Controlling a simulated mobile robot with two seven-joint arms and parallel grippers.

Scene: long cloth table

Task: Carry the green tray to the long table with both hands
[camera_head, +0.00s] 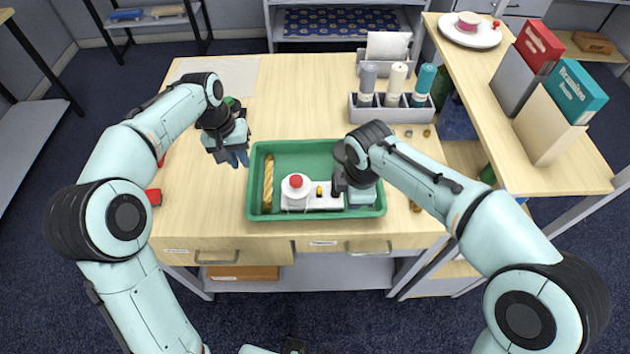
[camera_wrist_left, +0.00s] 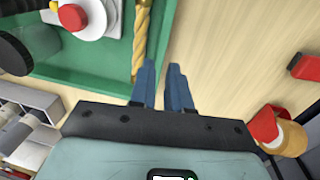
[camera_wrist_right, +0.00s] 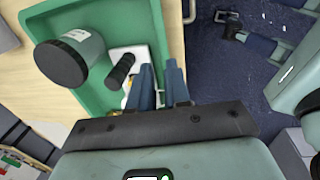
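The green tray (camera_head: 305,158) lies flat on a wooden desk; it also shows in the left wrist view (camera_wrist_left: 105,60) and right wrist view (camera_wrist_right: 125,25). My right gripper (camera_wrist_right: 161,72) is at the tray's right part, fingers apart near the rim; contact with the rim cannot be told. Its arm hides part of the tray. No long cloth table shows.
A grey caddy with bottles (camera_head: 392,107) stands behind the tray. A raised wooden shelf (camera_head: 468,85) with boxes is at the right. A red object (camera_head: 153,197) lies near the desk's left edge. Dark carpet floor (camera_head: 300,325) is open in front of the desk.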

